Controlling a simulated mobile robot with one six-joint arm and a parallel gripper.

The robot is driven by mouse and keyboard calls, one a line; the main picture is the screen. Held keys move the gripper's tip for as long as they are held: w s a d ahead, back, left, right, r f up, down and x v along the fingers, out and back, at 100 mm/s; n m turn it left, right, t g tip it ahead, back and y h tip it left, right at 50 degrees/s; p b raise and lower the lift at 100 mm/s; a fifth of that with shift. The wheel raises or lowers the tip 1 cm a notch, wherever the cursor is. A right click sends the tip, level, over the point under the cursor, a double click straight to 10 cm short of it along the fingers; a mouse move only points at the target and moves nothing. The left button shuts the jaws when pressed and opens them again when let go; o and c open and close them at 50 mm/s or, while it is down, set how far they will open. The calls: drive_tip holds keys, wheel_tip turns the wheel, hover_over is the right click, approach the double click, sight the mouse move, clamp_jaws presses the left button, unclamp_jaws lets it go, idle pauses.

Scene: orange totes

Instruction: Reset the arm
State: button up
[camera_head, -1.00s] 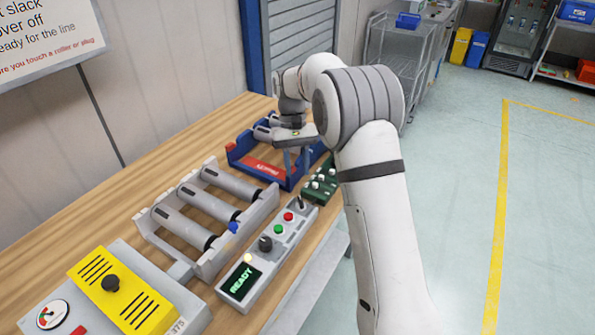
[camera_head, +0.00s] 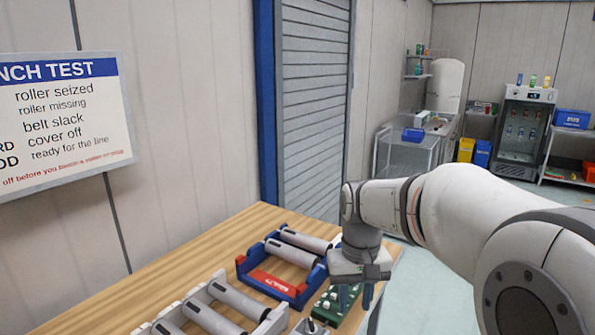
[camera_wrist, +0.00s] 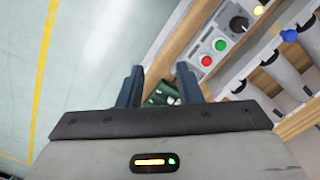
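My gripper (camera_head: 356,297) hangs fingers-down over the front edge of the wooden bench, by the green block with white pegs (camera_head: 338,300). My white arm reaches in from the right side of the head view.
A blue and red rack (camera_head: 268,282) with grey rollers stands on the bench (camera_head: 170,270), left of my gripper. A grey roller frame (camera_head: 268,325) is nearer. The control box (camera_wrist: 212,48) has red and green buttons. Open floor (camera_wrist: 90,55) lies beside the bench.

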drive_tip(key=s+d+f+t, duration=0.1)
drive_tip(key=s+d, duration=0.1)
drive_tip(key=s, duration=0.5)
drive_tip(key=s+d+f+m+t, duration=0.1)
drive_tip(key=s+d+t, duration=0.1)
drive_tip(key=s, duration=0.5)
drive_tip(key=shift+s+f, duration=0.15)
drive_tip(key=shift+s, duration=0.15)
idle(0.7)
